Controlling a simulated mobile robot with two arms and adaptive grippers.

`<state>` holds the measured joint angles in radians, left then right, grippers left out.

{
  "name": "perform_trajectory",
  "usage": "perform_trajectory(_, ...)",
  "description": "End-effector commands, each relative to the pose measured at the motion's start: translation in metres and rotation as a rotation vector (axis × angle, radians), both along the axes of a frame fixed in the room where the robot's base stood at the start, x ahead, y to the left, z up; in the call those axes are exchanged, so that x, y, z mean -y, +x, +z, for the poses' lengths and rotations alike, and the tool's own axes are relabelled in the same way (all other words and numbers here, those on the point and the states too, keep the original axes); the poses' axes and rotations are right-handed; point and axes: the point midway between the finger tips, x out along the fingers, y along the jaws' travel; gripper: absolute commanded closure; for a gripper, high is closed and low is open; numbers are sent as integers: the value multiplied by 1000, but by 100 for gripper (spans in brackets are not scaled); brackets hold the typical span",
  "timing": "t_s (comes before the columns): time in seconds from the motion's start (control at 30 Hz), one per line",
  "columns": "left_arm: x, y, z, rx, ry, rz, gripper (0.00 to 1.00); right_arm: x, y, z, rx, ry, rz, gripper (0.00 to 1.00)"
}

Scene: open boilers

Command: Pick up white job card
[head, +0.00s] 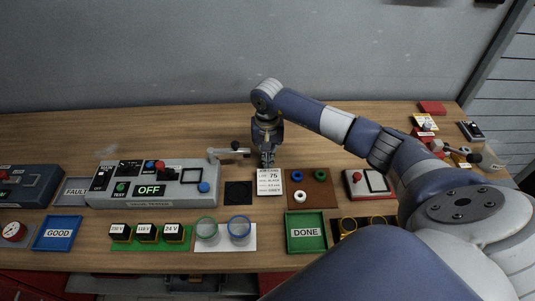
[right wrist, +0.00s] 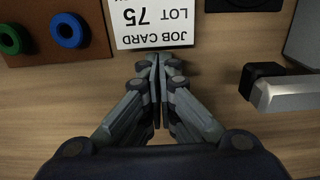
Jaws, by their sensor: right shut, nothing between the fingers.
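The white job card (head: 269,183) lies flat on the wooden bench, printed with "75" and smaller lines. In the right wrist view the card (right wrist: 152,22) shows upside down, reading "JOB CARD LOT 75", with its far part cut off by the frame edge. My right gripper (head: 267,161) points down at the card's back edge. In the right wrist view its closed fingertips (right wrist: 155,62) are just at the card's near edge, with nothing between them; whether they touch the card I cannot tell. My left gripper is not in view.
A brown board with coloured rings (head: 320,195) lies right of the card, a black square pad (head: 238,192) to its left. A grey lever (head: 230,152) sticks out near my gripper. A green DONE tray (head: 306,232) is in front. Bare bench lies behind.

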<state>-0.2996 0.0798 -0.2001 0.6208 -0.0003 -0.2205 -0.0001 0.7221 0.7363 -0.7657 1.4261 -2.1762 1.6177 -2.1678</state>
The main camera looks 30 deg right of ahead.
Motion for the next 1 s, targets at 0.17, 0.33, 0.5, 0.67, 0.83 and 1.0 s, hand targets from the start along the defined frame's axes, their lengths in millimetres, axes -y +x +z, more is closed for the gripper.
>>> perform_trajectory(0.17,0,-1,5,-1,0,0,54,-3,-5,1,1,1,-1,100)
perform_trajectory(0.33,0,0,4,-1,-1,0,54,-3,-5,0,1,0,-1,100)
perform_trajectory(0.5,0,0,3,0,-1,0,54,-3,-5,0,1,0,-1,100)
perform_trajectory(0.67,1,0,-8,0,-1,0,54,-5,-9,-3,3,-2,0,100)
perform_trajectory(0.83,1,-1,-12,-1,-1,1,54,-8,-13,-1,1,-1,-2,100)
perform_trajectory(1.0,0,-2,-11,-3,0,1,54,-8,-14,0,0,1,-1,100)
